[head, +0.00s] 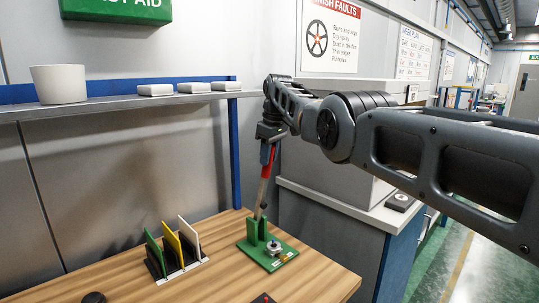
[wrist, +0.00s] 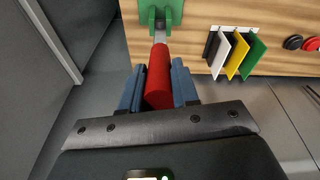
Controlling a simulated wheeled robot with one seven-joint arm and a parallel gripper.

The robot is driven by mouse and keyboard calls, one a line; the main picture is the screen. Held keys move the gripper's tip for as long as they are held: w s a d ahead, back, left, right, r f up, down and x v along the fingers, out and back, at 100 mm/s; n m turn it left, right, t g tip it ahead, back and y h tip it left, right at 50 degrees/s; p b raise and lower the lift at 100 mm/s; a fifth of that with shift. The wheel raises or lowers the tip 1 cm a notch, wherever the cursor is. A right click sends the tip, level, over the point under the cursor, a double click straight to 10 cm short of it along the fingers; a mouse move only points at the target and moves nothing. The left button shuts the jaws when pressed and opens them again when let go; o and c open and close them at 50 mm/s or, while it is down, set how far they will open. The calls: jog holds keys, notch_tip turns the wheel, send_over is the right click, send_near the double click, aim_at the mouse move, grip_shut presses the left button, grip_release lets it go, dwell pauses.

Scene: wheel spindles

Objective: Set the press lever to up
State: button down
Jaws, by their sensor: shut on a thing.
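The press lever is a grey bar with a red handle (head: 267,167). It rises steeply from the green press (head: 268,251) at the right end of the wooden table, leaning slightly to the right at its top. My gripper (head: 266,155) is shut on the red handle near its upper end. In the wrist view, the red handle (wrist: 158,80) lies between the blue fingers of my gripper (wrist: 159,85), and the bar runs on to the green press (wrist: 160,14). Part of the handle is hidden by my gripper.
A rack (head: 178,270) with white, yellow and green plates stands left of the press on the table (head: 110,276). A shelf (head: 120,106) above holds a white cup (head: 59,84) and several white blocks. A grey-blue cabinet (head: 345,235) stands to the right.

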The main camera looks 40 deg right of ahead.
jog(key=shift+w+a+r, duration=0.1)
jog(key=shift+w+r, duration=0.1)
jog(key=c, duration=1.1)
grip_release()
jog(key=shift+w+f, duration=0.15)
jog(key=shift+o, duration=1.3)
jog(key=shift+b+v, duration=0.9)
jog(key=shift+v, duration=3)
